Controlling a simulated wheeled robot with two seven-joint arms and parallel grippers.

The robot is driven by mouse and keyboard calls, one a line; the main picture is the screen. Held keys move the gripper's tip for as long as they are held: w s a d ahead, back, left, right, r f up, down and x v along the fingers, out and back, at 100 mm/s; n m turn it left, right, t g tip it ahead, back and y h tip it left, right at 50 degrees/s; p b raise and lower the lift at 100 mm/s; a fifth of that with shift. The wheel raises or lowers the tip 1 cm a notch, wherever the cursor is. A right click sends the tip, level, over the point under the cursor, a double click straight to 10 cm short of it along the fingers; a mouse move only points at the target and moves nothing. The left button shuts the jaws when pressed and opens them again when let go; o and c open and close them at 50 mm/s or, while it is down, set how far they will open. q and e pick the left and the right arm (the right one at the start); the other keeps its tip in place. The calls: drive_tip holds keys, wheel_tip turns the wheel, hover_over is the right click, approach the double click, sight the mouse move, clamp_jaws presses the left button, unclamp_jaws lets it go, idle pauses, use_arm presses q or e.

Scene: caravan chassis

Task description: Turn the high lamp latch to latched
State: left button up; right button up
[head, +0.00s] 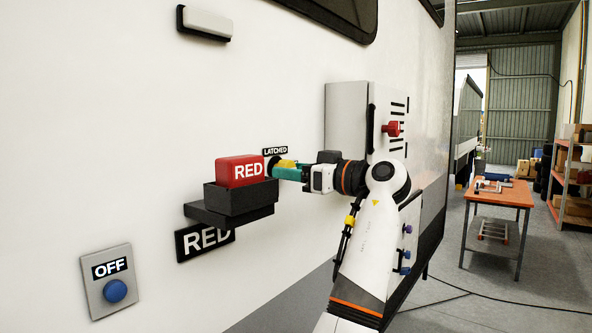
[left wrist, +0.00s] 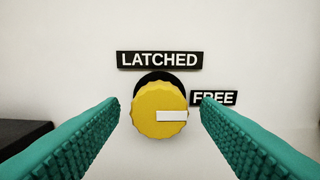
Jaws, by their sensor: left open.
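The latch is a round yellow knob (left wrist: 159,108) on the white caravan wall, with a white pointer bar (left wrist: 172,115). The bar points right, toward the FREE sign (left wrist: 214,98), which a finger partly covers. The LATCHED sign (left wrist: 160,60) is directly above the knob. In the head view the knob (head: 287,163) shows just right of the red block marked RED (head: 240,171). My left gripper (left wrist: 159,103) is open, with one teal finger on each side of the knob and visible gaps between. It also shows in the head view (head: 276,171).
A dark bracket (head: 232,208) under the red block juts out left of the gripper. A grey-white cabinet (head: 346,115) with a red knob (head: 391,129) stands out from the wall to the right. An OFF panel (head: 107,280) is at lower left. An orange table (head: 500,196) stands farther away.

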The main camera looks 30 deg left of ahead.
use_arm(q)
drive_tip(key=c, duration=1)
drive_tip(key=n+b, duration=0.5)
drive_tip(key=n, duration=1.2)
drive_tip(key=shift+n, duration=0.6)
drive_tip(key=o, duration=1)
